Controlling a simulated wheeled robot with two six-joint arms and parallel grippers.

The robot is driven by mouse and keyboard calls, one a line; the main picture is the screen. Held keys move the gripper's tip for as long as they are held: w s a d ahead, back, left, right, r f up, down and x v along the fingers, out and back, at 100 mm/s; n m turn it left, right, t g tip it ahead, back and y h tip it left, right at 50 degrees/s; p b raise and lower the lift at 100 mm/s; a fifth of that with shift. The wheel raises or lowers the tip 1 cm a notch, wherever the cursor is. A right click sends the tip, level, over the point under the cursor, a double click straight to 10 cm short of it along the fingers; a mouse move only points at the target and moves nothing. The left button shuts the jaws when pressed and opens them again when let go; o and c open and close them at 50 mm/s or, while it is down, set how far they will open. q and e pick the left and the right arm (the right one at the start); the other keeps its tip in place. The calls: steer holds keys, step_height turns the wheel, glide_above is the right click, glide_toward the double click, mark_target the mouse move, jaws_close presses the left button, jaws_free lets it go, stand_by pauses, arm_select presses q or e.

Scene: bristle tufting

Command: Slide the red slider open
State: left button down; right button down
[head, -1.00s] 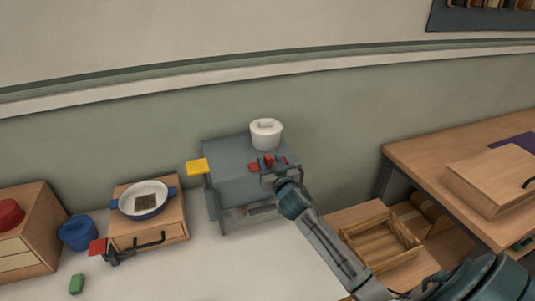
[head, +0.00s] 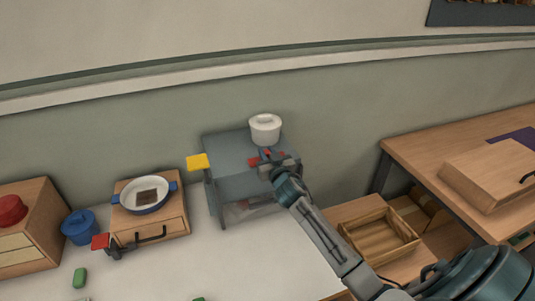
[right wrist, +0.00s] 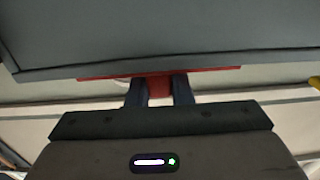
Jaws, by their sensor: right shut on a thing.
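The red slider (head: 253,161) is on the front of a grey box-like cabinet (head: 230,150), under its top edge. In the right wrist view it is a thin red strip (right wrist: 215,72) along the cabinet's lower edge, with a red knob (right wrist: 159,88) sticking out. My right gripper (head: 268,157) is at the slider's front. Its two dark fingers (right wrist: 159,92) are shut on the knob, one on each side. The gripper hides much of the slider in the head view. My left gripper is not in view.
A yellow block (head: 197,161) is at the cabinet's left corner. The white tabletop (head: 225,262) in front is mostly clear.

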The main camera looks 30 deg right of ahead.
mark_target(234, 168)
steer(key=w+a+b, duration=0.1)
steer(key=a, duration=0.2)
steer(key=a+b, duration=0.1)
steer(key=a, duration=0.3)
steer(key=w+a+b, duration=0.1)
steer(key=a, duration=0.3)
steer(key=shift+w, duration=0.3)
steer(key=shift+d, duration=0.15)
steer(key=c, duration=1.7)
jaws_free()
steer(key=o, duration=0.4)
steer(key=shift+c, duration=0.2)
steer(key=shift+o, duration=0.3)
steer(key=shift+a, duration=0.25)
